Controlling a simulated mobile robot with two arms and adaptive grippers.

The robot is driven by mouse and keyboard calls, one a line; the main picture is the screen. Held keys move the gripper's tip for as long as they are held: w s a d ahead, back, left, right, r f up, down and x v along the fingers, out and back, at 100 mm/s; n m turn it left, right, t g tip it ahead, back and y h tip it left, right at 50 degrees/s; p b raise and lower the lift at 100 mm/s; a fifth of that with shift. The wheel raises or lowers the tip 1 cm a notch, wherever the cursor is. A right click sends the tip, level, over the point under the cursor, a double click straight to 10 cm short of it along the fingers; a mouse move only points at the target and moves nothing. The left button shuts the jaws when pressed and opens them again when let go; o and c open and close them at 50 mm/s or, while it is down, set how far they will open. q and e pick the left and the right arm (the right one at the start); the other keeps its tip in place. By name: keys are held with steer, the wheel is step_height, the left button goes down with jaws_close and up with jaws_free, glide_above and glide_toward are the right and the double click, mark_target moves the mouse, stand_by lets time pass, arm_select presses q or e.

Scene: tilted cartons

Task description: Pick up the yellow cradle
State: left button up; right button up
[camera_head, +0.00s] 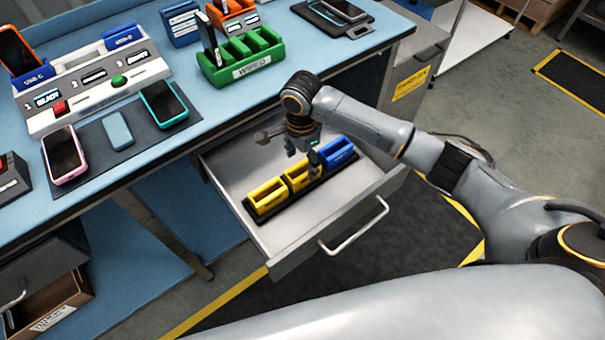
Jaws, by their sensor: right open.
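Two yellow cradles sit in a dark strip in the open drawer (303,236) below the bench: a left one (267,197) and a middle one (295,179). A blue cradle (338,153) sits at the right end of the same row. My right gripper (288,148) is over the drawer, pointing down, with its fingers apart and nothing seen between them. It is above and behind the middle yellow cradle, near the blue one. One dark finger partly covers the space between these two. I cannot tell whether it touches either. My left gripper is not in view.
The blue bench (222,108) above the drawer carries a green rack (240,58), a charging station (95,90) and phones on a dark mat (125,138). The drawer has a front handle (356,228). Its floor is bare around the cradle row.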

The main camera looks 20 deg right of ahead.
mark_target(303, 170)
step_height(303, 170, down, 4)
steer(key=shift+d+r, duration=0.1)
steer(key=shift+d, duration=0.05)
steer(key=shift+f, duration=0.25)
steer(key=shift+c, duration=0.6)
steer(key=c, duration=1.1)
steer(key=shift+c, duration=0.2)
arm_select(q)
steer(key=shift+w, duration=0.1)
arm_select(e)
steer(key=shift+r, duration=0.1)
